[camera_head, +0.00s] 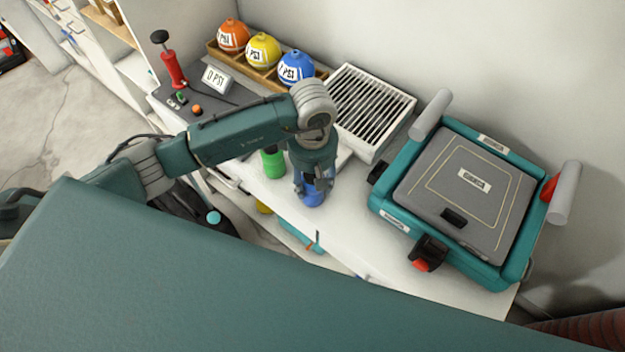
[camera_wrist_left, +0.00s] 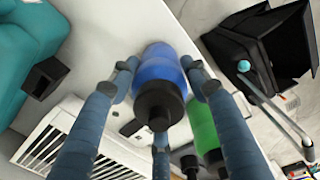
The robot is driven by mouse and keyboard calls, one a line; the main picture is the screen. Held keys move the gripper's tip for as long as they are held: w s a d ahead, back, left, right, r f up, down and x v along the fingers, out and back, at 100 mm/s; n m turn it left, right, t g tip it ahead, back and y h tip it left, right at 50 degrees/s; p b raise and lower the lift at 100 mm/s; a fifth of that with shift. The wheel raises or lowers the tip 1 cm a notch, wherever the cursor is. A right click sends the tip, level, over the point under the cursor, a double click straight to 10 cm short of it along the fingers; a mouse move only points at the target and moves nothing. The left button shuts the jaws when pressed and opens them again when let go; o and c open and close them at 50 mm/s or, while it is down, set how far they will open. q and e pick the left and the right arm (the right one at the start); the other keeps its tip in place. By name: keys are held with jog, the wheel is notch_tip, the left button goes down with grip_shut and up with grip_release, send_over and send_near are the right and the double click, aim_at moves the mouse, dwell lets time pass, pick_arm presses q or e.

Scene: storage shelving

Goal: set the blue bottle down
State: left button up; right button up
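The blue bottle (camera_head: 313,193) is below my left gripper (camera_head: 313,183) at the front edge of the white shelf top. In the left wrist view the bottle (camera_wrist_left: 160,68), with its black cap (camera_wrist_left: 159,104) toward the camera, sits between the fingers of my left gripper (camera_wrist_left: 158,72). The fingers are closed around its sides. The bottle looks upright; I cannot tell whether its base touches the shelf. My gripper hides its upper part in the head view. My right gripper is not in view.
A green bottle (camera_head: 272,163) stands close beside the blue one, to its left. A white slatted unit (camera_head: 372,105) is behind, and a teal case (camera_head: 470,190) is to the right. The white shelf top (camera_head: 352,212) is bare between the bottle and the case.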

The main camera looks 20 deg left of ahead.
pick_arm(q)
jog(key=shift+o, duration=1.4)
jog(key=shift+r, duration=0.5)
notch_tip(320, 180, up, 11)
jog(key=b, duration=0.2)
jog(key=shift+r+b, duration=0.15)
jog(key=shift+b, duration=0.25)
jog(key=shift+s, duration=0.1)
